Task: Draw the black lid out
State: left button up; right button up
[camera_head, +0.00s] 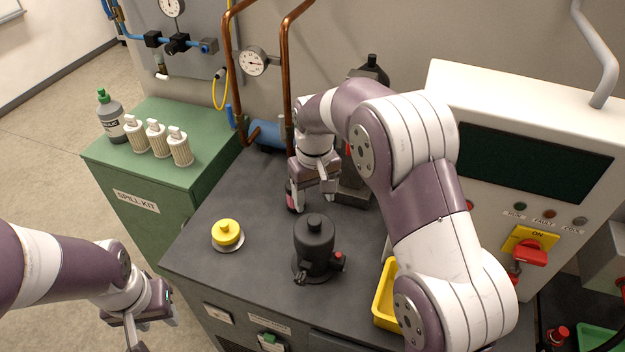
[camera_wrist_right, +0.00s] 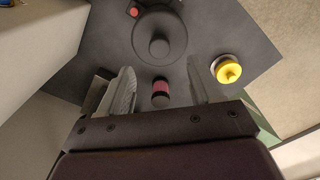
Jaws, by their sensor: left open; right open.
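The black lid (camera_head: 314,226) with its round knob sits on top of an upright black canister (camera_head: 316,262) near the front of the dark bench. In the right wrist view the lid (camera_wrist_right: 159,47) is at the top middle, beyond the fingertips. My right gripper (camera_head: 312,198) is open and points down behind the canister, apart from it. A small dark piece with a red band (camera_wrist_right: 160,92) shows between its fingers (camera_wrist_right: 160,80), with gaps on both sides. My left gripper (camera_head: 150,318) is open and empty at the lower left, off the bench, partly cut off.
A yellow knobbed lid (camera_head: 227,233) lies on the bench left of the canister. A yellow bin (camera_head: 385,300) is at the right, partly behind my right arm. A black stand (camera_head: 355,190) and copper pipes (camera_head: 287,90) rise at the back. A green spill-kit cabinet (camera_head: 150,185) stands left.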

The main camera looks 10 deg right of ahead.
aim_at(314, 218)
jog(key=f+p, duration=0.1)
jog(key=f, duration=0.1)
jog(key=f+p, duration=0.1)
jog(key=f, duration=0.1)
jog(key=f+p, duration=0.1)
jog(key=f, duration=0.1)
jog(key=shift+w+f, duration=0.4)
jog(key=shift+s+f, duration=0.25)
jog(key=shift+f, duration=0.15)
jog(key=shift+w, duration=0.1)
jog(key=c, duration=0.4)
grip_shut()
jog(key=c, duration=0.7)
grip_release()
jog(key=shift+o, duration=0.2)
